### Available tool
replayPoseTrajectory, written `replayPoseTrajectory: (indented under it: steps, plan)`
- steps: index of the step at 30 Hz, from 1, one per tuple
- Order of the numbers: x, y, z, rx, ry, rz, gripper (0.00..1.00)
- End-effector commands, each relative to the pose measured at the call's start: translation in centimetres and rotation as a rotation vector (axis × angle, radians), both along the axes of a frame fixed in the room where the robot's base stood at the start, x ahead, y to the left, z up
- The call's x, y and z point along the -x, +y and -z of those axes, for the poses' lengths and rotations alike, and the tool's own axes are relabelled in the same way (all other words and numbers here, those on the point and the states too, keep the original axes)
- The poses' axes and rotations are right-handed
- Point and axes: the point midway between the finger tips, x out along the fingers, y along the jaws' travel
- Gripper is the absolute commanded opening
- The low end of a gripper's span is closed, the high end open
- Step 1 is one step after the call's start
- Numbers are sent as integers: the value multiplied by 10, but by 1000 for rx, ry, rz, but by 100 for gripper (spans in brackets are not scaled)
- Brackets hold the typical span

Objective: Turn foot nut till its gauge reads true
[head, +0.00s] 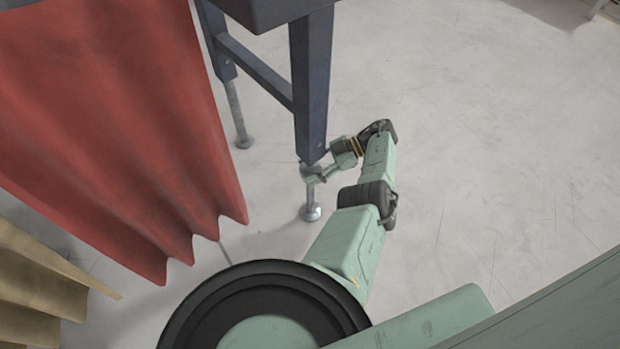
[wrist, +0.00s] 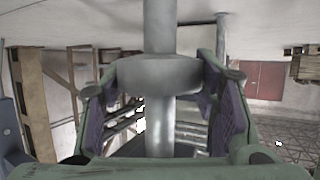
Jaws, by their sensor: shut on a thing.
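The foot nut (wrist: 160,74) is a grey collar on a smooth metal rod (wrist: 160,25) in the wrist view. My gripper (wrist: 163,82) has one finger on each side of the nut and is shut on it. In the head view my gripper (head: 314,172) is just below the bottom end of a dark blue leg (head: 311,85), at the thin rod that ends in a round foot disc (head: 311,214) on the floor. My gripper partly covers the nut there. I cannot make out a gauge in either view.
A red curtain (head: 110,110) hangs left of the leg, with a tan curtain (head: 40,270) below it. A second leg with a foot (head: 243,141) stands behind, joined by a dark crossbar (head: 254,70). The floor (head: 500,130) to the right is clear.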

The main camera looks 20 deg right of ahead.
Motion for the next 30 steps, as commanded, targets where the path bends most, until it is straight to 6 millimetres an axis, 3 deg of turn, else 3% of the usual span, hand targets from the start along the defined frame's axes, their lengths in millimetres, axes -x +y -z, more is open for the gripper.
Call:
replayPoseTrajectory:
  steps: [1, 9, 26, 27, 30]
  plan:
    - [0, -1, 8, 2, 0, -29, 27]
    - [1, 0, 3, 0, -1, -124, 27]
    - [1, 1, 0, -3, 1, -150, 27]
    - [1, 1, 0, -3, 1, -149, 58]
    - [1, 1, 0, -2, 1, -148, 64]
